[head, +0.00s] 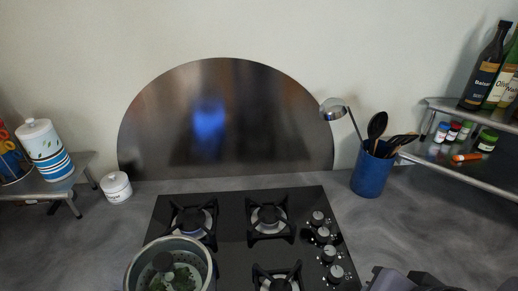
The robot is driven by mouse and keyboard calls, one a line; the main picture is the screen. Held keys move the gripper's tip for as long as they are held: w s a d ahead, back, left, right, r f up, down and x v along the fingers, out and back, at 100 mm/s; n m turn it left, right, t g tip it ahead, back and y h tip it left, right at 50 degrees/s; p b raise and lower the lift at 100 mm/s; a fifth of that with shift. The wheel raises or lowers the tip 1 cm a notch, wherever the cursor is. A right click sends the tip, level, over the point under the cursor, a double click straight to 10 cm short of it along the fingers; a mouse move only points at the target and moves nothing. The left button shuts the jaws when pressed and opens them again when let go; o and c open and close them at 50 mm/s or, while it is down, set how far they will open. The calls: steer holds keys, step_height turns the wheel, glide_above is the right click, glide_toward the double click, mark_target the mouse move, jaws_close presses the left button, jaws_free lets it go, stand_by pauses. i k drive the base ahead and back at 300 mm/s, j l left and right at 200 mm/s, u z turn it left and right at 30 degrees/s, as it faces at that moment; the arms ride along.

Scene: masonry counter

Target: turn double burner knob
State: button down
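The black gas cooktop (232,225) lies on the grey counter, with its front cut off by the picture's lower edge. Several dark knobs run down its right side: a rearmost knob (318,218), a second knob (323,235), a third knob (329,254) and a front knob (336,273). I cannot tell which one is the double burner knob. Dark grey parts of my arm or gripper (405,281) enter at the bottom right, to the right of the front knob and apart from it. The fingertips are not clearly visible.
A pot (206,252) stands on the front left burner. A blue utensil holder (371,174) with a ladle stands behind and right of the knobs. A metal shelf (455,167) with bottles and jars is at right. The counter right of the knobs looks clear.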

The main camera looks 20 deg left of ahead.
mark_target(329, 254)
steer(key=u, duration=1.5)
steer(key=k+j+z, duration=0.15)
steer(key=k+j, duration=0.4)
steer(key=k+j+z, duration=0.15)
steer(key=k+j, duration=0.3)
steer(key=k, duration=0.2)
